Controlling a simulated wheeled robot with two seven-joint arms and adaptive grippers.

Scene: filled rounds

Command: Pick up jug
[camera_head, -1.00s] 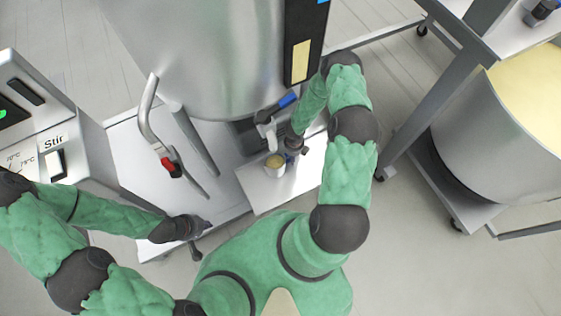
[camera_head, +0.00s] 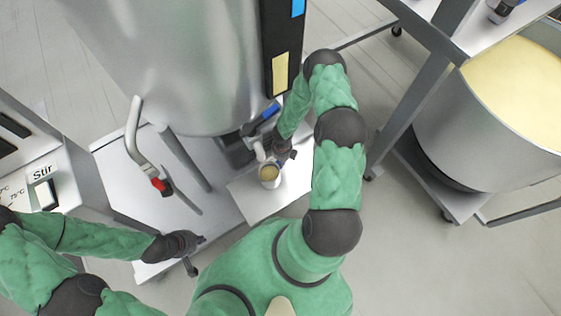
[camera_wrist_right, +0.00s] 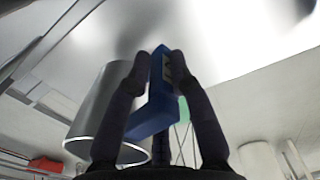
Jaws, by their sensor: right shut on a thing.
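The jug (camera_head: 264,184) is a small silver vessel with pale yellow contents, upright near the spout under the big tank in the head view. In the right wrist view the silver jug (camera_wrist_right: 97,105) shows at left with its blue handle (camera_wrist_right: 152,116) between the fingers. My right gripper (camera_wrist_right: 158,70) is shut on that handle; in the head view it is beside the jug, partly hidden by my arm. I cannot tell whether the jug touches the surface below. My left gripper (camera_head: 190,241) is away at the lower left, and its fingers are too small to read.
The steel tank (camera_head: 170,70) stands close behind the jug, with a blue valve lever (camera_head: 270,111) above. A white platform (camera_head: 262,207) lies below the jug. A red-gripped handle (camera_head: 147,165) stands at left. A large pot (camera_head: 455,130) stands at right.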

